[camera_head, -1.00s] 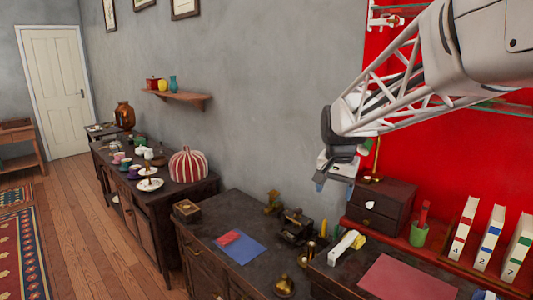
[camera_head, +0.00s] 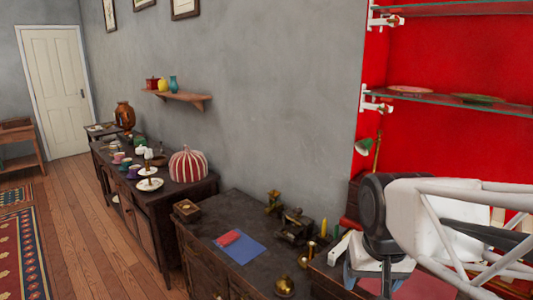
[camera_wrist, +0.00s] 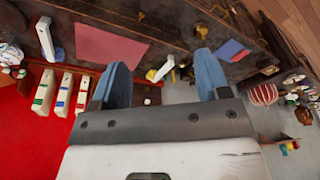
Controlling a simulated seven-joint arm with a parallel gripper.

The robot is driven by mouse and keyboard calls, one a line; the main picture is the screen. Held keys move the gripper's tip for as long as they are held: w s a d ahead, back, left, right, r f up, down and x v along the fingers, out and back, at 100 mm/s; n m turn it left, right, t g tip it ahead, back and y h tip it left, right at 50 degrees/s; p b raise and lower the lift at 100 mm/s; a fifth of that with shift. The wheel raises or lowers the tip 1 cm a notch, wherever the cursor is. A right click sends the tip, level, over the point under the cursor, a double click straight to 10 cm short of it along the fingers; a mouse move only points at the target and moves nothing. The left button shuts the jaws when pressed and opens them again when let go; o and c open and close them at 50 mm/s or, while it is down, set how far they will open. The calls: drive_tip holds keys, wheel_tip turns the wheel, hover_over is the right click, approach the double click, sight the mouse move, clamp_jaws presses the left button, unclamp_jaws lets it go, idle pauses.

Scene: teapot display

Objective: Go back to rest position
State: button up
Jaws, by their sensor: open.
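My gripper (camera_wrist: 158,82) is open, with its two blue fingers apart and nothing visible between them in the wrist view. In the head view my arm reaches in from the lower right, and my gripper hangs low over the right-hand part of the dark counter. The arm hides most of the drawer box, the numbered binders and part of the pink mat (camera_head: 432,288). The pink mat also shows in the wrist view (camera_wrist: 108,45).
Glass shelves (camera_head: 460,103) with plates hang on the red wall above my arm. A dark cabinet (camera_head: 215,215) carries brass pieces (camera_head: 295,225) and a blue sheet (camera_head: 240,248). A striped cover (camera_head: 188,165) and cups stand further left.

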drive_tip(key=s+f+n, duration=0.1)
drive_tip(key=s+f, duration=0.1)
drive_tip(key=s, duration=0.3)
drive_tip(key=shift+s+f, duration=0.3)
drive_tip(key=shift+s, duration=0.05)
drive_tip(key=shift+w+r, duration=0.1)
drive_tip(key=shift+w, duration=0.05)
idle(5.9)
